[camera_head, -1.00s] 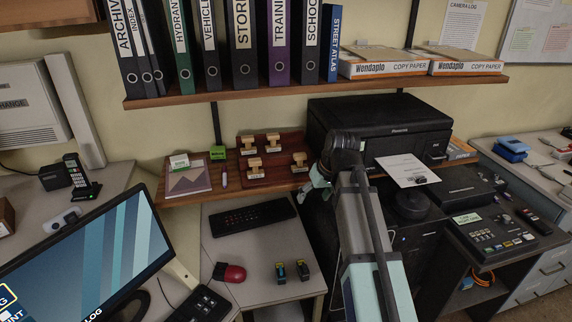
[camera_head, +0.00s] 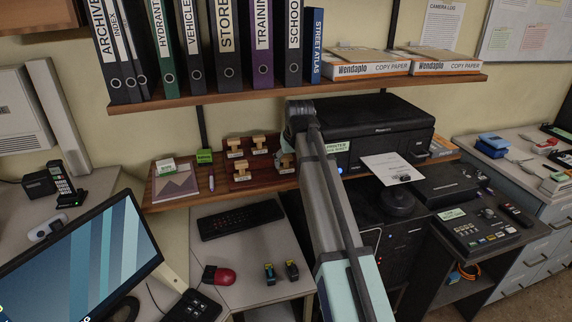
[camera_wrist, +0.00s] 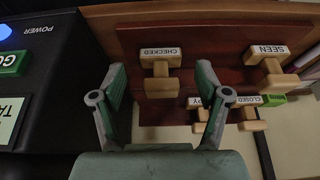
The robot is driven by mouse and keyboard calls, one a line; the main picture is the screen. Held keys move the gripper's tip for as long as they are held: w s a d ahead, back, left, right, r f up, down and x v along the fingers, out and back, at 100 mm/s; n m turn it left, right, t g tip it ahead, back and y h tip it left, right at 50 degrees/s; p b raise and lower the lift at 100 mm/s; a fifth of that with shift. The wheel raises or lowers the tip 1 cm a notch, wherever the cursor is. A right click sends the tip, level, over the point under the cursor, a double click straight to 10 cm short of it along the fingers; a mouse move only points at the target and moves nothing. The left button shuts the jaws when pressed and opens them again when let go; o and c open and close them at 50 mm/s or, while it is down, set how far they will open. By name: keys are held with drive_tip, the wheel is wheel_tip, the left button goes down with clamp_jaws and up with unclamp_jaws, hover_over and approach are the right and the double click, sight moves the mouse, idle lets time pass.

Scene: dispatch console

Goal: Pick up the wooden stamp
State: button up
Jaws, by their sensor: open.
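Several wooden stamps with label strips stand on a reddish-brown board (camera_head: 265,181) on the shelf by the printer. In the head view, one stamp (camera_head: 235,148) is back left, another (camera_head: 259,145) is back right, and one (camera_head: 242,171) is in front. The rightmost stamp (camera_head: 286,161) is partly covered by my arm. In the wrist view, the CHECKED stamp (camera_wrist: 160,75) lies ahead between my gripper's (camera_wrist: 161,82) spread, empty fingers. The SEEN stamp (camera_wrist: 270,70) and the CLOSED stamp (camera_wrist: 250,114) are to the right. A fourth stamp (camera_wrist: 199,104) is partly hidden by a finger.
A black printer (camera_head: 385,130) stands directly right of the stamps, close to my gripper. Binders (camera_head: 228,50) fill a shelf (camera_head: 250,94) above. A green block (camera_head: 204,156) and a booklet (camera_head: 175,184) are left of the board. A keyboard (camera_head: 240,218) lies below.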

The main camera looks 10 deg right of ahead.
sight(286, 156)
drive_tip(key=w, duration=0.2)
drive_tip(key=w+p, duration=0.1)
drive_tip(key=w, duration=0.1)
drive_tip(key=shift+w+a, duration=0.2)
drive_tip(key=shift+w, duration=0.05)
drive_tip(key=shift+f+p, duration=0.3)
drive_tip(key=shift+f, duration=0.3)
drive_tip(key=c, duration=1.2)
